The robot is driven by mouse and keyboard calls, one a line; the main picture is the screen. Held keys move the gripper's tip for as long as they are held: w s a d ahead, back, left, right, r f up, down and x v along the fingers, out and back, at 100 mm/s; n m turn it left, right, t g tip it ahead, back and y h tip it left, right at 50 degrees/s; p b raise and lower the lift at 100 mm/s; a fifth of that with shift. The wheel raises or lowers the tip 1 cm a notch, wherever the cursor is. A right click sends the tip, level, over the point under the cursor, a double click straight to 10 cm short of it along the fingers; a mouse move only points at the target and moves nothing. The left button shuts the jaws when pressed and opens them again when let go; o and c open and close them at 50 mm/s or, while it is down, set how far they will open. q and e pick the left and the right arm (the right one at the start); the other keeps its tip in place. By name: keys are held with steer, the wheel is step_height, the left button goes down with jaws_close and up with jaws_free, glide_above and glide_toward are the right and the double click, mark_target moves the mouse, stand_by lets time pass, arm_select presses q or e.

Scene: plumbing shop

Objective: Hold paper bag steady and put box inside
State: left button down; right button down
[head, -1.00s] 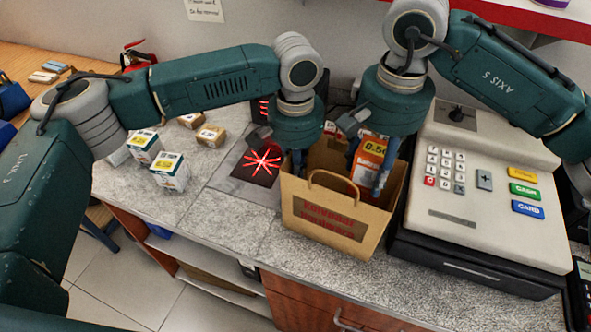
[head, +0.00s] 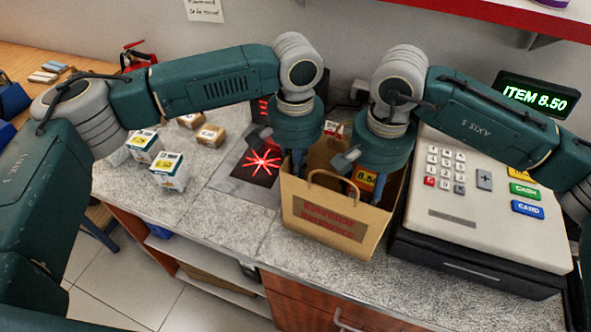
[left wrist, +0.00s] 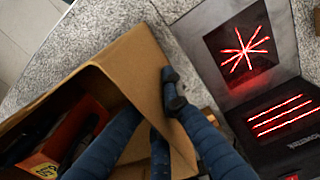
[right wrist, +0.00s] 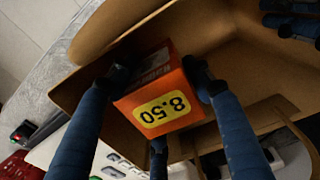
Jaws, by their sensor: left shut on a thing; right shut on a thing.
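The brown paper bag (head: 335,215) stands upright and open on the counter, its front handle raised. My left gripper (left wrist: 172,100) is shut on the bag's left wall near the rim; in the head view its fingers (head: 298,163) are at that edge. My right gripper (right wrist: 160,80) is shut on an orange box (right wrist: 158,103) with a yellow 8.50 label. In the head view the orange box (head: 366,180) is mostly hidden, down inside the bag mouth below the rim. The box also shows inside the bag in the left wrist view (left wrist: 50,160). The bag's bottom is hidden.
The cash register (head: 470,190) stands close to the bag's right; its display (head: 535,97) reads ITEM 8.50. A scanner plate (head: 262,165) with red lines lies to the left. Several small boxes (head: 170,170) sit further left. The counter front is clear.

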steer(key=shift+f, duration=0.7)
steer(key=c, duration=0.7)
jaws_free()
steer(key=shift+f, duration=0.15)
step_height(320, 180, up, 12)
steer(key=shift+r, duration=0.1)
arm_select(q)
steer(key=c, duration=1.8)
jaws_free()
steer(key=shift+c, duration=0.2)
steer(key=shift+r, duration=0.15)
